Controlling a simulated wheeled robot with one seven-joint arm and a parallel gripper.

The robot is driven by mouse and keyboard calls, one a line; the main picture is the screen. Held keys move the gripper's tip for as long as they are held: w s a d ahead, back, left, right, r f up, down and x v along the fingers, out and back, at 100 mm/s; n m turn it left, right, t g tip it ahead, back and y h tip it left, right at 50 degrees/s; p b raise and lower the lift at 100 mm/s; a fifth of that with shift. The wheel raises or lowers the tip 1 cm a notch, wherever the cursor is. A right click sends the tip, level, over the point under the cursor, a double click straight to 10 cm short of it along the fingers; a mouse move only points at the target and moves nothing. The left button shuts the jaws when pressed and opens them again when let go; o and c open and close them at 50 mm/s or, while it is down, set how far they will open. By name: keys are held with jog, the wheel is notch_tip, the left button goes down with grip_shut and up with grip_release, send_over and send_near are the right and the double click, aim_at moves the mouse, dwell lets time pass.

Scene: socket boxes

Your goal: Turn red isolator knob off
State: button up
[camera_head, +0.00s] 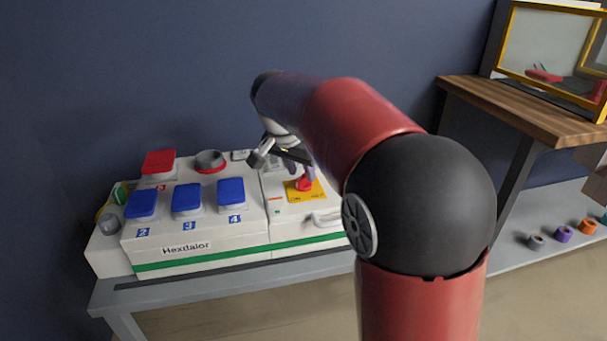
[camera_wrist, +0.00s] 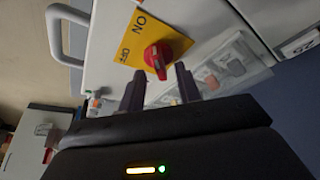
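The red isolator knob (camera_head: 304,184) sits on a yellow plate (camera_head: 318,193) on the right part of the white socket box.
Blue socket covers (camera_head: 187,198) and a red cover (camera_head: 159,162) stand on the white box (camera_head: 200,256). A white handle (camera_wrist: 58,35) sticks out near the yellow plate. A wooden-topped table (camera_head: 510,105) stands at the right. A dark wall is behind.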

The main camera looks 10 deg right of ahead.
jog(key=shift+x, duration=1.05)
jog(key=shift+c, duration=0.4)
grip_shut()
